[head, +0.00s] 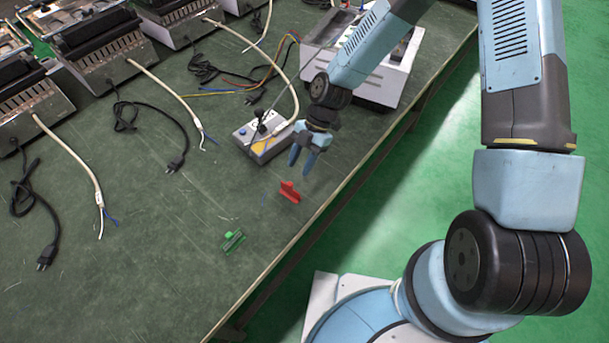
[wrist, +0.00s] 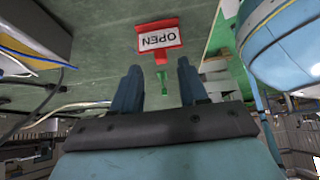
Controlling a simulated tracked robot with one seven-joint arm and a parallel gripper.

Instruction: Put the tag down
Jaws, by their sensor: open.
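A red tag (head: 290,191) is on the green table (head: 175,215) near its right edge. My gripper (head: 301,166) is open and empty, just above and beyond the tag in the head view. In the wrist view both fingers of my gripper (wrist: 160,66) are spread, with the tag ahead of their tips and apart from them. A green tag (head: 233,240) lies on the table nearer the camera.
A grey control box (head: 262,145) with a cable stands just behind my gripper. Heating units (head: 98,45) with loose cables line the left and back. A white machine (head: 375,85) stands at the back right. The table is clear around the tags.

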